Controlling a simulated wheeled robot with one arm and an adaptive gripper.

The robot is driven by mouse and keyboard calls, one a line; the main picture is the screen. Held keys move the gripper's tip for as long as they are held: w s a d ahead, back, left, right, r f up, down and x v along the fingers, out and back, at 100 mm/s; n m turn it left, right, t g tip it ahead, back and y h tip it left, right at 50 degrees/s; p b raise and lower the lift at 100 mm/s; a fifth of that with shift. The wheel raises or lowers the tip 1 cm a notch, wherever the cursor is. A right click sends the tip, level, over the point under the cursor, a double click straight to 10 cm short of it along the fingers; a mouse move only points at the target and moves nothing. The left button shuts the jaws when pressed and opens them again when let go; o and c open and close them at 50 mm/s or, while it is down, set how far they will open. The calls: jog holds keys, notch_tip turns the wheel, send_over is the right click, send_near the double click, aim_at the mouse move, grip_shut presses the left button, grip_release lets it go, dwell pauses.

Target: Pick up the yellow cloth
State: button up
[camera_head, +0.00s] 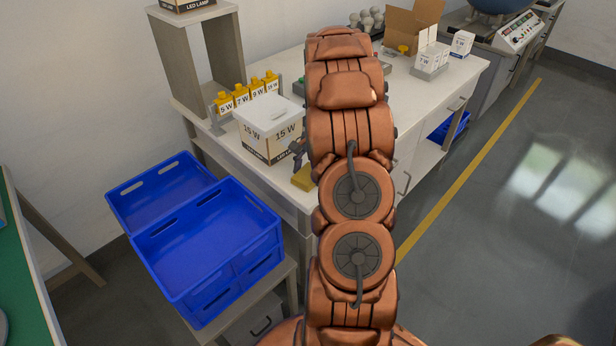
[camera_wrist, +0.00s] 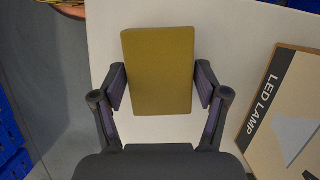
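The yellow cloth (camera_wrist: 160,70) is a flat, block-like mustard-yellow piece in the wrist view, lying on the white table top. In the head view it shows as a small yellow piece (camera_head: 303,179) near the table's front edge, partly hidden by my arm. My gripper (camera_wrist: 161,70) is open, with one finger on the left and one on the right of the cloth. The fingers are very close to its side edges; I see no clear grip on it. In the head view my gripper (camera_head: 298,149) is just above the cloth, mostly hidden.
A white LED lamp box (camera_head: 270,127) stands left of the cloth; it also shows in the wrist view (camera_wrist: 290,110). Blue crates (camera_head: 208,250) are at the left. An open cardboard box (camera_head: 412,28) is at the back.

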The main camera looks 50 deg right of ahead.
aim_at(307, 175)
jog(key=c, duration=0.6)
jog(key=shift+o, duration=0.2)
jog(key=shift+r, duration=0.1)
jog(key=shift+r+b, duration=0.55)
jog(key=shift+r, duration=1.25)
jog(key=s+b, duration=0.1)
jog(key=s, duration=0.4)
jog(key=s+r+b, duration=0.1)
jog(key=s, duration=0.4)
jog(key=s+b, duration=0.1)
jog(key=s, duration=0.5)
jog(key=shift+d+r, duration=0.35)
jog(key=shift+d, duration=0.05)
